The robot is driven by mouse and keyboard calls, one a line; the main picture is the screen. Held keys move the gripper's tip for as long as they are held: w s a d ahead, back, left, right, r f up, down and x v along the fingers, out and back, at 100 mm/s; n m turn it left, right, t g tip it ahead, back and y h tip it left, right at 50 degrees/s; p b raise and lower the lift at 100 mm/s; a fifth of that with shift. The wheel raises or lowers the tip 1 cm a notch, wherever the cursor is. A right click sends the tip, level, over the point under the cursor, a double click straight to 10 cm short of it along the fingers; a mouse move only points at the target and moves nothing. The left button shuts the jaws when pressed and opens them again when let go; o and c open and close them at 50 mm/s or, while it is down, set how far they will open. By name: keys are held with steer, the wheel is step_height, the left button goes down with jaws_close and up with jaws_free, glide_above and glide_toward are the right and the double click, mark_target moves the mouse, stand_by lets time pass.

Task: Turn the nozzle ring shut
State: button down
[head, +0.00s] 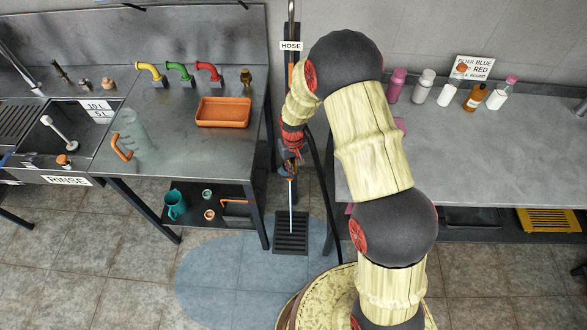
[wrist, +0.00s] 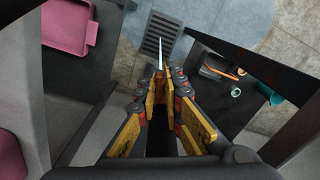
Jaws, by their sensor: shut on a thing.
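My gripper (head: 290,158) points down beside the dark hose post between the two counters. It is shut on the nozzle ring, which the fingers mostly hide. In the wrist view the two yellow-padded fingers (wrist: 158,82) come close together. A small part of the hose nozzle (head: 289,173) shows just below the fingertips in the head view. A thin white stream of water (head: 291,205) runs straight down from it towards the floor drain (head: 291,234). The stream also shows beyond the fingertips in the wrist view (wrist: 160,55). The ring's exact angle cannot be seen.
A steel counter (head: 190,140) with an orange tray (head: 223,112) and coloured taps stands at left. A grey counter (head: 480,150) with several bottles stands at right. Blue-marked floor (head: 215,275) lies clear in front.

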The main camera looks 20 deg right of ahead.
stand_by(0.7)
steer(key=c, duration=1.9)
jaws_free()
steer(key=shift+r, duration=0.1)
step_height(320, 180, up, 12)
steer(key=shift+f, duration=0.1)
